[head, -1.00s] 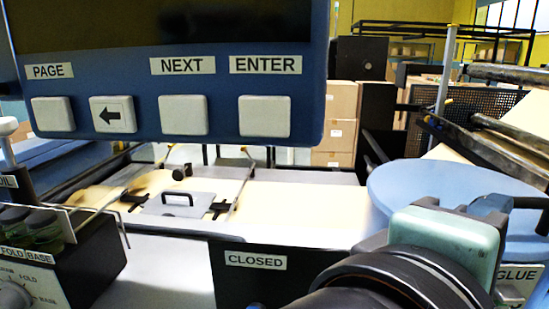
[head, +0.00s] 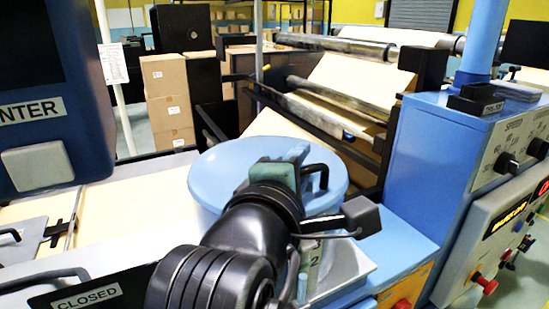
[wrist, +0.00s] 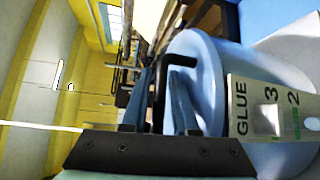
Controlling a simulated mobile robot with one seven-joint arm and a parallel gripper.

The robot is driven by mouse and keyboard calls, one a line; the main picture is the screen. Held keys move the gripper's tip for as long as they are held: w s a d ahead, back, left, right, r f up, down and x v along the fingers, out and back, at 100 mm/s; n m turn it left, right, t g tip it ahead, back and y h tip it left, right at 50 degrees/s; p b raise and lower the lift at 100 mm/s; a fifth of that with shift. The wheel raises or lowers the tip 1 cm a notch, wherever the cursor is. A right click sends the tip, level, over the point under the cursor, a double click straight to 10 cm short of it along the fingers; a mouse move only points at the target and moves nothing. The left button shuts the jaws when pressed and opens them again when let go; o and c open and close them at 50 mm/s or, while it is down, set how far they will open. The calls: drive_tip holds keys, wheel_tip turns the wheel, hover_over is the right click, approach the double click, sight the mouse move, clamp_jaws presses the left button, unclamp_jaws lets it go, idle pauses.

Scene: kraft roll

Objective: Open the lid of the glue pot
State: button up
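The glue pot has a round blue lid (head: 215,182), which lies flat on top in the head view. The lid also shows in the wrist view (wrist: 208,62), beside a white GLUE label (wrist: 243,118) with level numbers. A black bar handle (head: 320,172) stands at the lid's near right part. My gripper (wrist: 164,85) is at this handle (wrist: 159,75), with one finger on each side of it. The fingers look apart, with the handle between them. In the head view my wrist hides much of the pot's body and the fingers.
A blue machine cabinet (head: 415,150) with knobs and buttons stands right of the pot. Metal rollers (head: 335,105) with kraft paper are behind it. A blue display panel (head: 50,110) and a CLOSED sign (head: 87,297) are at the left. Cardboard boxes (head: 168,100) stand at the back.

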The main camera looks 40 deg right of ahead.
clamp_jaws()
idle(1.4)
